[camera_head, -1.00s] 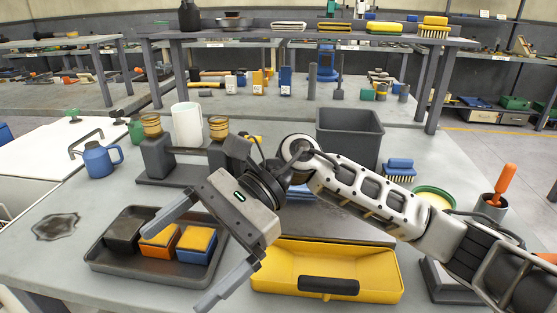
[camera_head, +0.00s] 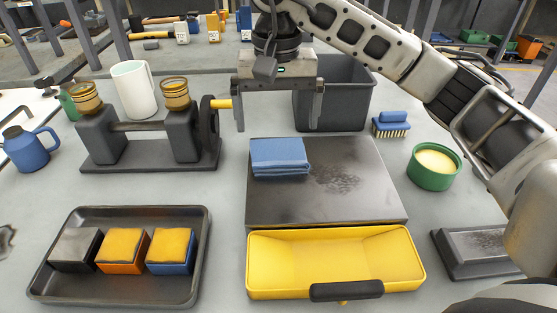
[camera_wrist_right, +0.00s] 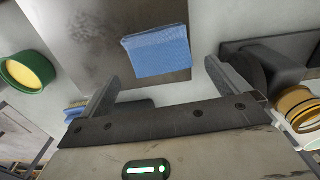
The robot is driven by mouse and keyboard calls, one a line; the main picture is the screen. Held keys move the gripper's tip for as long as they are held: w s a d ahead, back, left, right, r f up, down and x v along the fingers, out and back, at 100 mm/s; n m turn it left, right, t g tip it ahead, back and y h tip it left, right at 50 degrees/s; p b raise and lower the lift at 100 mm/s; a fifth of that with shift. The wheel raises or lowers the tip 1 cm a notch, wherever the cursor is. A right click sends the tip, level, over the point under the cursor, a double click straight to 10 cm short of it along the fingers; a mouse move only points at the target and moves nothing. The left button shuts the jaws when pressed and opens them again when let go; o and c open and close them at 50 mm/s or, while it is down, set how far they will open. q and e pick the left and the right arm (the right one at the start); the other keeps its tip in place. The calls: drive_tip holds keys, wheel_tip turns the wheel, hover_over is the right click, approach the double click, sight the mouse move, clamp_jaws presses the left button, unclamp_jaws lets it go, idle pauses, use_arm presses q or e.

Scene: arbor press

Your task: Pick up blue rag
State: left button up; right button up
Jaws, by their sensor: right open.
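The blue rag (camera_head: 279,157) lies folded and flat on the upper left part of a dark metal plate (camera_head: 340,200) on the workbench. It also shows in the right wrist view (camera_wrist_right: 158,52), beyond the fingers and roughly between them. My right gripper (camera_head: 277,126) points down with its two fingers spread apart, above and just behind the rag. Nothing is between the fingers, and they do not touch the rag. My left gripper is not in view.
A grey bin (camera_head: 345,105) stands right behind my gripper, and a shaft stand (camera_head: 150,140) is to the left. A tray (camera_head: 190,290) with blocks, a green tub (camera_head: 433,175) and a blue brush (camera_head: 391,122) are nearby.

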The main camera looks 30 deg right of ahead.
sight(279, 152)
wheel_tip(279, 152, down, 7)
drive_tip(key=shift+d+f+p, duration=0.15)
drive_tip(key=shift+p, duration=0.35)
drive_tip(key=shift+c, duration=0.3)
drive_tip(key=c, duration=0.7)
